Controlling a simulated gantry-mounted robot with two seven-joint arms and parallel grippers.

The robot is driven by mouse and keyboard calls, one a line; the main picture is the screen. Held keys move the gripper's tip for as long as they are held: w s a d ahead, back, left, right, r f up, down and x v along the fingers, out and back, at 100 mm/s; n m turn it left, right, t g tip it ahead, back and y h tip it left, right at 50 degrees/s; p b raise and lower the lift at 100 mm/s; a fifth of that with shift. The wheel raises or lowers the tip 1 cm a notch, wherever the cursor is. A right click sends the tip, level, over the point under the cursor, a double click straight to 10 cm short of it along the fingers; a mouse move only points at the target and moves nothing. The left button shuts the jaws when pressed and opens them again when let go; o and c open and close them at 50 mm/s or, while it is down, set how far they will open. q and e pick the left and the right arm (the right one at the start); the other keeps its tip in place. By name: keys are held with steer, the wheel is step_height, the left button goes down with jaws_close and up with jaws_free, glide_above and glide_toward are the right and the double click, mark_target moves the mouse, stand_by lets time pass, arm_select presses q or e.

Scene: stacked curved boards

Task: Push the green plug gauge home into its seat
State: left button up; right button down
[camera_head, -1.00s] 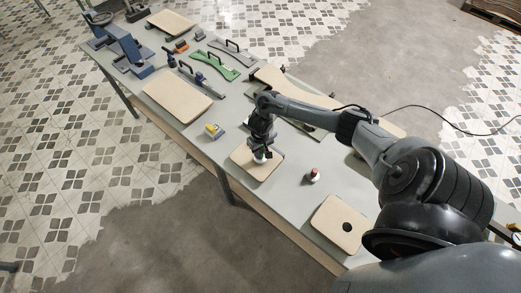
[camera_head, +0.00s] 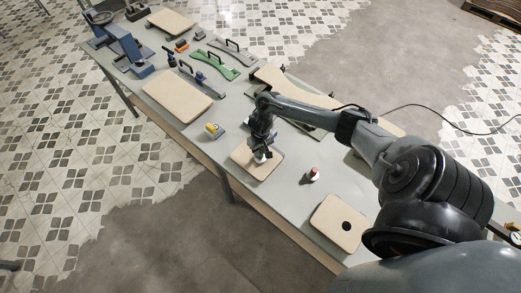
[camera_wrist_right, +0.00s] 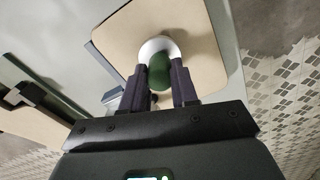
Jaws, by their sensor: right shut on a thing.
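The green plug gauge (camera_wrist_right: 159,68) has a green grip and a white round lower part. It stands over a beige rounded board (camera_head: 243,157), whose bare surface also shows in the wrist view (camera_wrist_right: 203,62). My right gripper (camera_head: 262,151) is shut on the green grip, with one dark finger on each side in the wrist view (camera_wrist_right: 158,85). The white part is at the board's surface; the seat is hidden beneath it, and I cannot tell how deep the gauge sits. My left gripper is not in view.
A red-topped white plug (camera_head: 313,174) stands to the right on the grey table (camera_head: 290,190). A beige board with a dark hole (camera_head: 340,222) lies at the near right. A yellow-and-grey item (camera_head: 213,129) lies to the left. Boards and tools fill the far end.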

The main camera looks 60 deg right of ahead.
steer(key=shift+f, duration=0.5)
stand_by(0.6)
steer(key=shift+f+b, duration=0.4)
steer(key=shift+f, duration=0.1)
steer(key=c, duration=0.8)
jaws_free()
steer(key=shift+r, duration=0.15)
step_height(320, 180, up, 10)
steer(key=p, duration=0.2)
steer(key=shift+f+p, duration=0.2)
steer(key=shift+p, duration=0.15)
steer(key=shift+r, duration=0.5)
steer(key=shift+s+f, duration=0.1)
